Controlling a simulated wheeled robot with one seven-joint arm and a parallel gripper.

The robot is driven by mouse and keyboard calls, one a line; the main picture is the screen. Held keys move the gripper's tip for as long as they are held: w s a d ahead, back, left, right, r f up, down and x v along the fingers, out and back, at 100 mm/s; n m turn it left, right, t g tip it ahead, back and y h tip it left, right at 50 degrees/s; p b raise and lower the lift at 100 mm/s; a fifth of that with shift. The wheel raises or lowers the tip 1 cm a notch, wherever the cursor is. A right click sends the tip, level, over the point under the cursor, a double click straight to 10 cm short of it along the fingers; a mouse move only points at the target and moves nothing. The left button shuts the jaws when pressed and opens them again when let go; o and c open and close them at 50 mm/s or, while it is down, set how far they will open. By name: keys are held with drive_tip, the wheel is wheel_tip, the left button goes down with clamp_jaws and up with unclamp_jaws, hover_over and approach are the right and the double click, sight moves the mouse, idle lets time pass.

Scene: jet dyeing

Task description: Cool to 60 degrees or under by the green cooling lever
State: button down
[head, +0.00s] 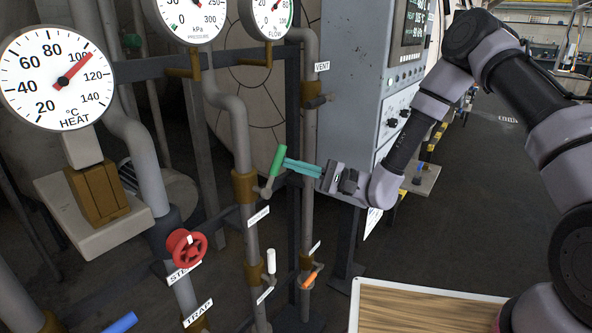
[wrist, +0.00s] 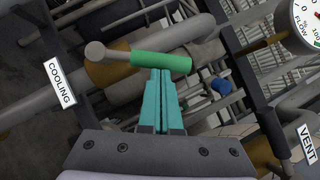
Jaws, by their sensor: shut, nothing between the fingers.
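The green cooling lever (head: 277,161) sticks up, tilted slightly right, from a valve on the middle pipe. In the wrist view its green grip (wrist: 161,62) lies crosswise in front of my fingers, beside the COOLING label (wrist: 60,83). My gripper (head: 287,164) is shut and empty. Its teal fingertips (wrist: 160,72) are at the side of the grip, touching or very close; I cannot tell which. They are not around it. The HEAT gauge (head: 60,88) has its red needle near 100 °C.
A red STEAM handwheel (head: 185,246), a blue lever (head: 120,323), a white lever (head: 271,261) and an orange lever (head: 311,279) sit on nearby pipes. Pressure (head: 192,15) and flow (head: 272,12) gauges hang above. A grey control cabinet (head: 372,110) stands behind my arm. A wooden-topped surface (head: 420,312) is at lower right.

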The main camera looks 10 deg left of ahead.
drive_tip(key=shift+s+a+r+n+g+h, duration=0.2)
drive_tip(key=shift+s+r+n+h, duration=0.4)
drive_tip(key=shift+n, duration=0.45)
drive_tip(key=shift+s+a+r+n+g+h, duration=0.1)
drive_tip(key=shift+s+a+r+n+h, duration=0.3)
drive_tip(key=shift+s+n+h, duration=0.45)
drive_tip(key=shift+s+a+r+n+g+h, duration=0.15)
drive_tip(key=shift+s+r+n+h, duration=0.3)
drive_tip(key=shift+n, duration=0.75)
drive_tip(key=shift+a+r, duration=0.1)
drive_tip(key=shift+r, duration=0.05)
